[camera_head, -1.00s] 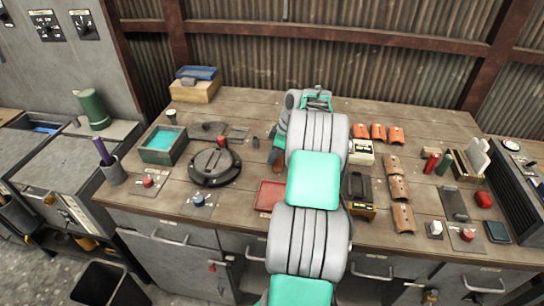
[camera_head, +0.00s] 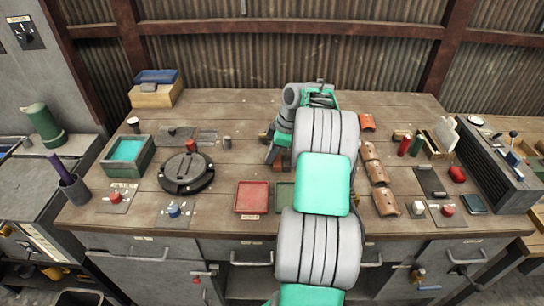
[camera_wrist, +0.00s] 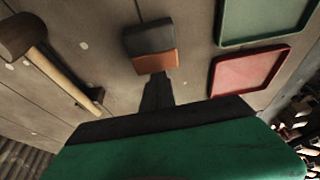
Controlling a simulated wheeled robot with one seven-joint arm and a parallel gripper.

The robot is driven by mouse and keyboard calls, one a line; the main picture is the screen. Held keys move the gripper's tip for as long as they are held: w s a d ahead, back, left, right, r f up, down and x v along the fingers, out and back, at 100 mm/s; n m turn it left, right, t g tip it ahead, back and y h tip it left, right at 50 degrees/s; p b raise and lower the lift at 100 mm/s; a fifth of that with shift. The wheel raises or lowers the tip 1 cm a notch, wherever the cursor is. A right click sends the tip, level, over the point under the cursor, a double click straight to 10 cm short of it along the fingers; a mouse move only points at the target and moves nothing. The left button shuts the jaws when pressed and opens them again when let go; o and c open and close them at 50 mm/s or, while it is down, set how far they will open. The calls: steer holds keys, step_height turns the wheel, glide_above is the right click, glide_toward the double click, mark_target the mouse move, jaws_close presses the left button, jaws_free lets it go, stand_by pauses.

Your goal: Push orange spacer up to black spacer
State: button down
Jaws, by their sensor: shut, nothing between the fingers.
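In the wrist view the orange spacer (camera_wrist: 155,62) lies on the wooden bench, with the black spacer (camera_wrist: 149,38) directly beyond it. The two appear to touch, with no clear gap between them. My gripper (camera_wrist: 158,78) is shut and empty, its narrow tip at the near side of the orange spacer, seemingly against it. In the head view my gripper (camera_head: 272,153) is low over the bench behind the red tray. A small part of the orange spacer (camera_head: 284,158) shows beside it. The black spacer is hidden there behind my arm.
A red tray (camera_wrist: 248,72) and a green tray (camera_wrist: 262,14) lie to the right in the wrist view. A hammer (camera_wrist: 62,76) lies to the left. A round dark fixture (camera_head: 186,174) stands left of my arm. Brown saddle-shaped pieces (camera_head: 378,174) lie right of it.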

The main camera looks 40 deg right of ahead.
steer(key=shift+w+a+f+b, duration=0.1)
steer(key=shift+w+a+b, duration=0.1)
steer(key=shift+w+a, duration=0.3)
steer(key=shift+w+a+b, duration=0.15)
steer(key=shift+w+a, duration=0.15)
steer(key=shift+a, duration=0.35)
steer(key=shift+w+a+r, duration=0.25)
steer(key=shift+w+r, duration=0.2)
steer(key=shift+r, duration=0.3)
steer(key=p+v, duration=0.2)
steer(key=v, duration=0.7)
steer(key=s+a+r+m+h, duration=0.1)
steer(key=a+r+m, duration=0.15)
steer(key=a, duration=0.75)
steer(key=s+a+r+m, duration=0.2)
steer(key=a+r, duration=0.2)
steer(key=a, duration=0.7)
steer(key=s+a+f+m+h, duration=0.1)
steer(key=s+a, duration=0.3)
steer(key=s, duration=0.4)
steer(key=s+a+f+m+t+h, duration=0.1)
steer(key=s+a+f+m, duration=0.3)
steer(key=s, duration=0.3)
steer(key=shift+s, duration=0.4)
